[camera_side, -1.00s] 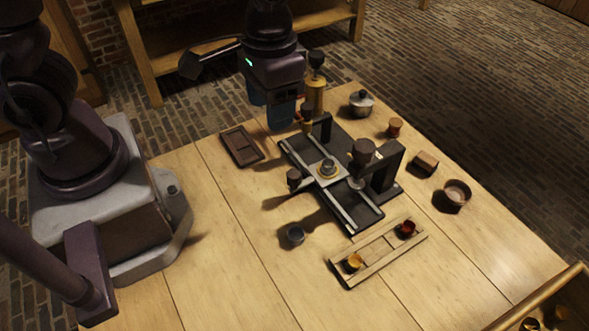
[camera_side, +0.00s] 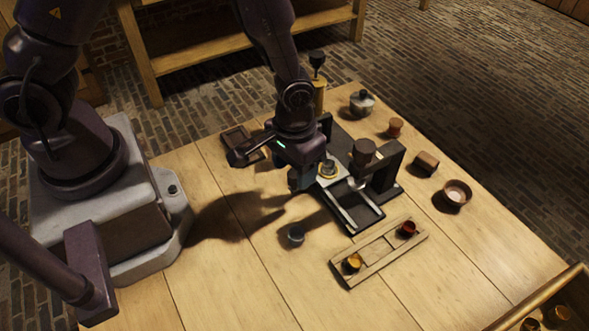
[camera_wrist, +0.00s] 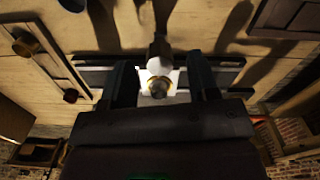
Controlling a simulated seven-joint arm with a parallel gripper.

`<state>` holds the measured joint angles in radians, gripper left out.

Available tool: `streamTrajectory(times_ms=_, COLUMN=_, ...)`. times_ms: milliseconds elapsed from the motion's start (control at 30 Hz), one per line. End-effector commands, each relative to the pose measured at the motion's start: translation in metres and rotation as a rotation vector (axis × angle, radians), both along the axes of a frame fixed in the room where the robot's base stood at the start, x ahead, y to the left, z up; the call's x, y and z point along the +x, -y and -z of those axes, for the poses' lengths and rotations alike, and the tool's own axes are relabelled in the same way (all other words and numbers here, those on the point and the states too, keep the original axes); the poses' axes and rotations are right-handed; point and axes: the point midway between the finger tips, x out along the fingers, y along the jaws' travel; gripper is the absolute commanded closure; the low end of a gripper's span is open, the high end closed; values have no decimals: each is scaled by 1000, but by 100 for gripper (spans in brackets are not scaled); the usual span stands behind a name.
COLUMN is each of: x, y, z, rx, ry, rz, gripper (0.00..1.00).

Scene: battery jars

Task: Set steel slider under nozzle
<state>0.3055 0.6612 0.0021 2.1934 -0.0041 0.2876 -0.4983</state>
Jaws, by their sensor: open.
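The steel slider (camera_side: 331,181) is a pale plate on the black railed bed, carrying a small dark jar in a brass ring (camera_side: 328,170). In the side view it lies left of the brown funnel (camera_side: 363,150) on the black gantry, where the nozzle tip is hard to make out. My gripper (camera_side: 303,186) is low at the slider's near-left side and hides its dark knob there. Contact cannot be told.
A wooden tray (camera_side: 340,272) with a yellow and a red jar lies in front of the bed. A grey-blue jar (camera_side: 295,235) stands left of it. A dark tray (camera_side: 236,136) lies behind my gripper. The front-left table is clear.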

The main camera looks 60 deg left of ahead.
Motion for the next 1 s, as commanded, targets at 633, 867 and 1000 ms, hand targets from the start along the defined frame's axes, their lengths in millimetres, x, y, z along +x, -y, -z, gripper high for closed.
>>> streamTrajectory(times_ms=633, x=0, y=0, z=14, rx=-1, ry=1, rz=1, gripper=84)
streamTrajectory(times_ms=867, x=0, y=-3, z=14, rx=0, ry=0, rz=-1, gripper=100)
streamTrajectory(times_ms=1000, x=1, y=-27, z=14, rx=1, ry=0, rz=-8, gripper=100)
